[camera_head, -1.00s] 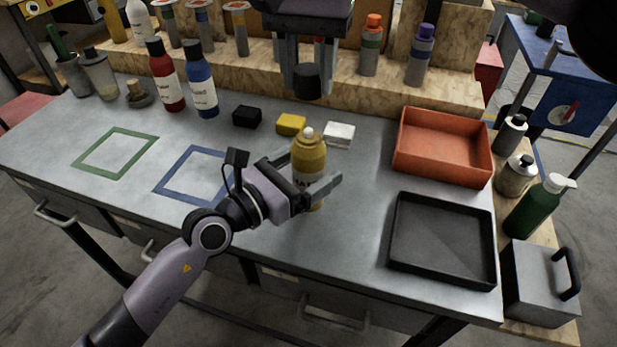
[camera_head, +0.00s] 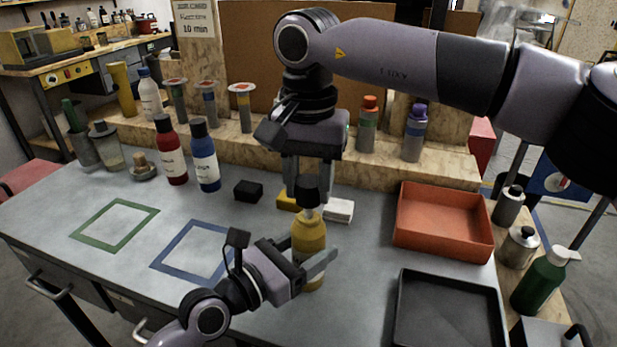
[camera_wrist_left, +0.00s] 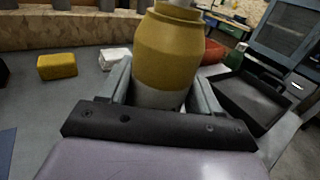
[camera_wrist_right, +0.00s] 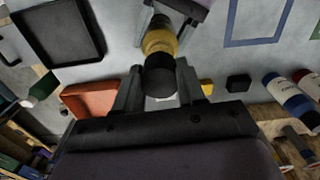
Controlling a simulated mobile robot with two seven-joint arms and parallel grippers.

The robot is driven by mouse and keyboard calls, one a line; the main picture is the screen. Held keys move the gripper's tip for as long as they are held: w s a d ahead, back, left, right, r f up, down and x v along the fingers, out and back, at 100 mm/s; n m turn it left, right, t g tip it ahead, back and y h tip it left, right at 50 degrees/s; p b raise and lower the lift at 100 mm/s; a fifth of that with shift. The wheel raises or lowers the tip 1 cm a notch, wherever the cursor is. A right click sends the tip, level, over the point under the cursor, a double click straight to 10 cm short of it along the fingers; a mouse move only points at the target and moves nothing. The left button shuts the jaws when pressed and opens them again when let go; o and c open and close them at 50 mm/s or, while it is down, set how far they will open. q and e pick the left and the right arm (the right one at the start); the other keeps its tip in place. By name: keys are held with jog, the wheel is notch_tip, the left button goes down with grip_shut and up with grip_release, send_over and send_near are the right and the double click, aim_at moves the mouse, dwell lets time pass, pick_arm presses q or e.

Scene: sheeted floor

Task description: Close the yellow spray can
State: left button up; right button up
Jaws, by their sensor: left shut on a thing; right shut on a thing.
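The yellow spray can (camera_head: 309,236) stands upright on the grey table, and my left gripper (camera_head: 312,268) is shut around its body from the left. In the left wrist view the can (camera_wrist_left: 168,50) fills the space between the fingers. My right gripper (camera_head: 307,182) points down above the can and is shut on a black cap (camera_head: 307,196). The cap is right over the can's pale nozzle (camera_head: 308,214), part of which still shows below it. In the right wrist view the cap (camera_wrist_right: 161,82) is between the fingers, in line with the can (camera_wrist_right: 160,40).
Black, yellow and white blocks (camera_head: 340,210) lie behind the can. An orange tray (camera_head: 445,245) and a black tray (camera_head: 400,300) are to the right. Red and blue bottles (camera_head: 205,160) stand at the left back. Green and blue square outlines (camera_head: 165,268) mark clear table at left.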

aim_at(309, 210)
jog(key=shift+f, duration=0.3)
jog(key=shift+f, duration=0.9)
jog(key=shift+f, duration=0.6)
jog(key=o, duration=1.1)
notch_tip(309, 210, up, 12)
